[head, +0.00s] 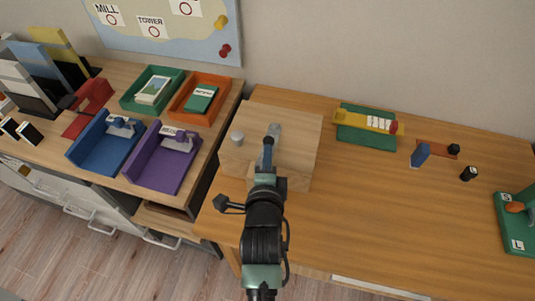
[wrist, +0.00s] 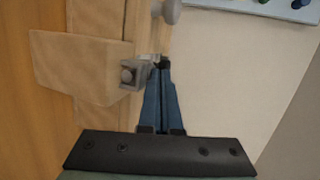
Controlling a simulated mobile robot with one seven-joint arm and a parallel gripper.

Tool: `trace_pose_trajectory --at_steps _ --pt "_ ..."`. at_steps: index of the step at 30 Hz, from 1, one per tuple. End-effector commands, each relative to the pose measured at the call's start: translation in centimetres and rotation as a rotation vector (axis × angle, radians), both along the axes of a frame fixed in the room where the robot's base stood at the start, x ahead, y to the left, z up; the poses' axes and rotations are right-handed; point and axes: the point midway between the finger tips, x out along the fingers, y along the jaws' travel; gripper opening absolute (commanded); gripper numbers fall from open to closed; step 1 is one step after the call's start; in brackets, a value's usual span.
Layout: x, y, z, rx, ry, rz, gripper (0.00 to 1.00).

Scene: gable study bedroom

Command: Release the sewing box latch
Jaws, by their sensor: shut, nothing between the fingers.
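The sewing box (head: 300,135) is a light wooden box on the desk; its top lies flat. A round grey knob (head: 237,138) stands on its left part, and a knob also shows at the top of the wrist view (wrist: 169,10). A small grey metal latch piece (wrist: 131,74) sits on the box (wrist: 85,65) in the wrist view. My gripper (head: 268,143) is over the box in the head view. Its blue fingers (wrist: 162,66) are together and empty, with tips just right of the latch piece. I cannot tell whether they touch it.
A blue tray (head: 88,148) and a purple tray (head: 150,172) stand to the left, with green and orange trays behind. Right of the box are a green and yellow item (head: 368,121), a blue block (head: 420,155) and a black cylinder (head: 468,173).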

Motion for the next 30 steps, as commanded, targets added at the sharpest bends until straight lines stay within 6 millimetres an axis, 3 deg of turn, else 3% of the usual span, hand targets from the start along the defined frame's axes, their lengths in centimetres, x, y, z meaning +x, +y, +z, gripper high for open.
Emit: trace_pose_trajectory --at_steps 9,20,30 --pt "0.2 -0.1 0.0 0.0 -0.001 0.0 0.0" --pt "3.8 -1.2 -0.1 0.0 -0.002 0.0 0.0" --pt "3.9 -1.3 -0.1 0.0 0.001 -0.001 0.0"
